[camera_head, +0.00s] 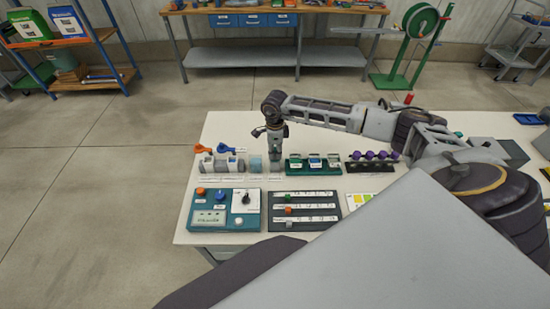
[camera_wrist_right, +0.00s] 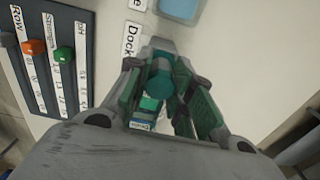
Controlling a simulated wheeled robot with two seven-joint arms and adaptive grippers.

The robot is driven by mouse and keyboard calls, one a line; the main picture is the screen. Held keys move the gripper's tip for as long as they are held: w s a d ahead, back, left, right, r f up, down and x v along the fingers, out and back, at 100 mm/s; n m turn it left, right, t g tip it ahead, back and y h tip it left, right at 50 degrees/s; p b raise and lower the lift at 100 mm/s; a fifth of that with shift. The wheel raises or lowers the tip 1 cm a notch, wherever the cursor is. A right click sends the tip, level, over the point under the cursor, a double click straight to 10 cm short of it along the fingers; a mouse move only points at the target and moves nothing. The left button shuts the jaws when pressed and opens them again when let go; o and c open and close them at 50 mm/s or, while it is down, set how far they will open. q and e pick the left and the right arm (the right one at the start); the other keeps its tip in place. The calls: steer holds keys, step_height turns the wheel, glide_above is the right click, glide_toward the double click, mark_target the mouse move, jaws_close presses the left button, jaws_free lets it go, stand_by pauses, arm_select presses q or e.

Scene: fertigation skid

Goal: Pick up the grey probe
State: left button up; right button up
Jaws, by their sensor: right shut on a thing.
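My right gripper (camera_head: 275,152) points down behind the front panels, over the row of small items on the white table. In the right wrist view its green-padded fingers (camera_wrist_right: 163,95) are closed around a teal, roughly cylindrical thing (camera_wrist_right: 160,82). I cannot tell whether this is the grey probe; the fingers hide most of it. No separate grey probe can be made out elsewhere. An orange-ended tool (camera_head: 203,148) and a blue-ended tool (camera_head: 227,149) stand at the left of the row. My left gripper is not in view.
A pale blue container (camera_head: 255,164) is just left of the gripper. A green rack (camera_head: 313,170) of bottles and a rack of purple-topped items (camera_head: 372,160) stand to the right. The teal control box (camera_head: 208,217) and dark slider panel (camera_head: 304,211) lie in front.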

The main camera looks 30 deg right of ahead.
steer(key=shift+r, duration=0.1)
jaws_close()
steer(key=shift+r+b, duration=0.95)
steer(key=shift+r, duration=4)
steer(key=shift+s+a+p, duration=0.1)
steer(key=shift+s+p, duration=0.2)
steer(key=shift+p, duration=0.25)
steer(key=shift+s+f, duration=0.1)
